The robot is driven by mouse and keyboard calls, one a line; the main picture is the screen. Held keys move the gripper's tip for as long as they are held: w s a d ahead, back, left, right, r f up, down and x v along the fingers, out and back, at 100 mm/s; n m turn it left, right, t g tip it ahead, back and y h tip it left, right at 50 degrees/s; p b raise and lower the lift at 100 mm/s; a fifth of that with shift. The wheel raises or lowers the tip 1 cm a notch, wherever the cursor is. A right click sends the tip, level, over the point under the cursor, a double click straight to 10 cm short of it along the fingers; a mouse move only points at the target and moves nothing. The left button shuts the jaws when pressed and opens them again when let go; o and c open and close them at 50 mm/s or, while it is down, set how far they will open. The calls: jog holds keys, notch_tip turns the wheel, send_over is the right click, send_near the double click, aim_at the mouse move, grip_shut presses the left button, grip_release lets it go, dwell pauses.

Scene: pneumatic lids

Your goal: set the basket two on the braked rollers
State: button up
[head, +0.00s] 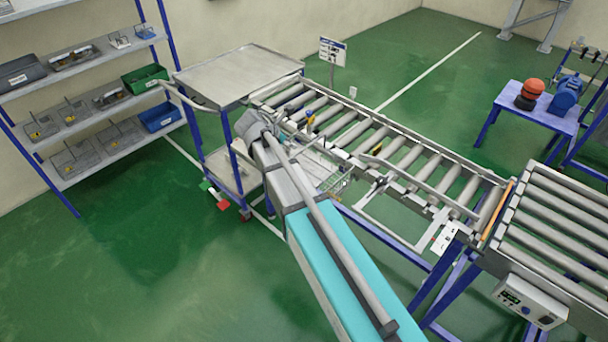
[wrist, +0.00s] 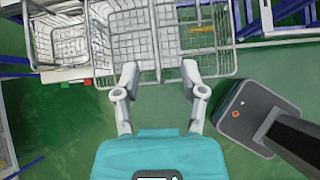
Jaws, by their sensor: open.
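Wire baskets fill the top of the wrist view: a left one (wrist: 72,45), a middle one (wrist: 125,45) and a right one (wrist: 205,65) with a yellow strip. I cannot read which is basket two. My gripper (wrist: 160,78) is open and empty, its fingertips near the close rims of the middle and right baskets; contact is unclear. In the head view, a wire basket (head: 332,180) shows beside the conveyor, partly hidden by my arm, which also hides the gripper. Grey rollers (head: 400,155) run along the conveyor; I cannot tell which section is braked.
A second roller section (head: 560,215) with a control box (head: 530,300) stands at the right. A trolley (head: 235,72) stands at the conveyor's far left end. Shelves (head: 95,140) with bins and wire baskets are at the left. Green floor (head: 150,270) is clear at the front left.

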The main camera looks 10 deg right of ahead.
aim_at(306, 147)
jog(key=shift+w+a+r+n, duration=0.2)
jog(key=shift+w+a+n, duration=0.1)
jog(key=shift+w+n, duration=0.2)
jog(key=shift+f, duration=0.1)
jog(key=b+x, duration=0.5)
jog(key=x, duration=0.2)
jog(key=shift+d, duration=0.1)
jog(key=shift+w+d+f+b, duration=0.35)
jog(key=shift+d+f+b, duration=0.1)
jog(key=shift+b, duration=0.1)
jog(key=shift+d+r+b+x, duration=0.1)
jog(key=shift+b+x, duration=0.8)
jog(key=shift+x, duration=0.35)
jog(key=shift+d+r+b+x, duration=0.15)
jog(key=shift+b+x, duration=0.7)
jog(key=shift+x, duration=0.45)
